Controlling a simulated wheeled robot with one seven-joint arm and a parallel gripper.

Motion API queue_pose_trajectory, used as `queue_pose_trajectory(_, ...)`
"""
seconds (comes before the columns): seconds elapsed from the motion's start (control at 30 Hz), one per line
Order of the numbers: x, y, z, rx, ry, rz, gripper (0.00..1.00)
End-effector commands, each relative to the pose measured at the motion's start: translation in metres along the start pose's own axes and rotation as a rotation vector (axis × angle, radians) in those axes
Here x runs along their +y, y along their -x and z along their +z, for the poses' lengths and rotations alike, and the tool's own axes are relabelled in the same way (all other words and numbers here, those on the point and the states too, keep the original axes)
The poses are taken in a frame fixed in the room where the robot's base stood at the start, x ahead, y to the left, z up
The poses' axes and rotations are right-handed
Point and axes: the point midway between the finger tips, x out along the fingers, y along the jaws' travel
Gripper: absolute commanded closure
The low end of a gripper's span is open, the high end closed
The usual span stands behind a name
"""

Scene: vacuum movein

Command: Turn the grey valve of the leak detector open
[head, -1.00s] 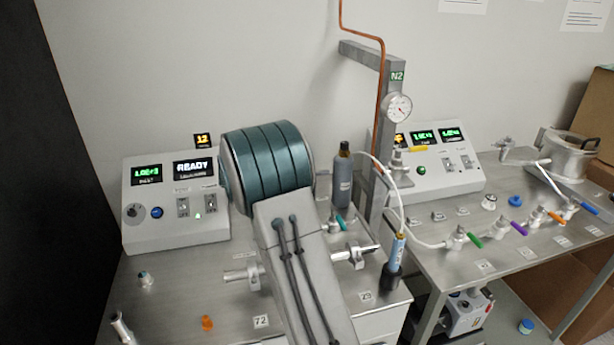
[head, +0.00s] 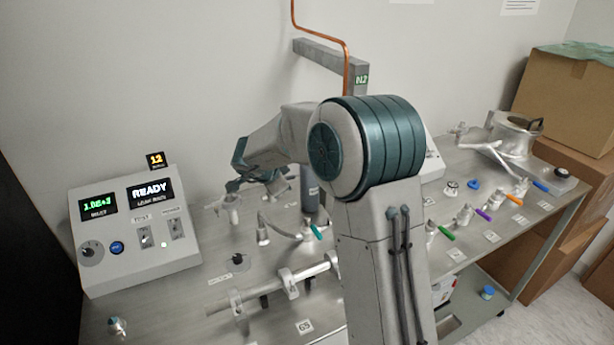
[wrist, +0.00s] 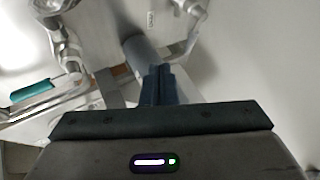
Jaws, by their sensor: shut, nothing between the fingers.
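The leak detector box (head: 140,235) stands at the left of the bench, its screens reading READY and about 1.0E+3. A grey valve-like fitting (head: 230,208) stands upright right of it, partly under my gripper; its lever position is unclear. My gripper (head: 236,186) is over the bench beside this fitting, partly hidden by my own arm. In the wrist view my gripper (wrist: 158,78) has its dark fingers together with nothing between them. A blue-grey cylindrical part (wrist: 140,50) shows just beyond the fingertips; I cannot tell if it is the valve's handle or whether they touch.
A teal-handled valve (head: 316,232) is close by, also in the wrist view (wrist: 32,92). A dark grey bottle (head: 310,195) stands behind it. A horizontal pipe (head: 270,286) lies in front. Several colour-handled valves line the right bench (head: 520,230). Cardboard boxes (head: 565,95) stand far right.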

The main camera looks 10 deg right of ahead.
Motion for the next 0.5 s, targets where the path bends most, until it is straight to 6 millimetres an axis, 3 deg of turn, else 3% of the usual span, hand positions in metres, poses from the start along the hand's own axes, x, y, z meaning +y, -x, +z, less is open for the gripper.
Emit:
queue_pose_trajectory(0.17,0.003,-0.023,-0.002,0.001,-0.003,0.006,1.0)
queue_pose_trajectory(0.5,0.004,-0.097,-0.006,0.006,-0.008,0.009,1.0)
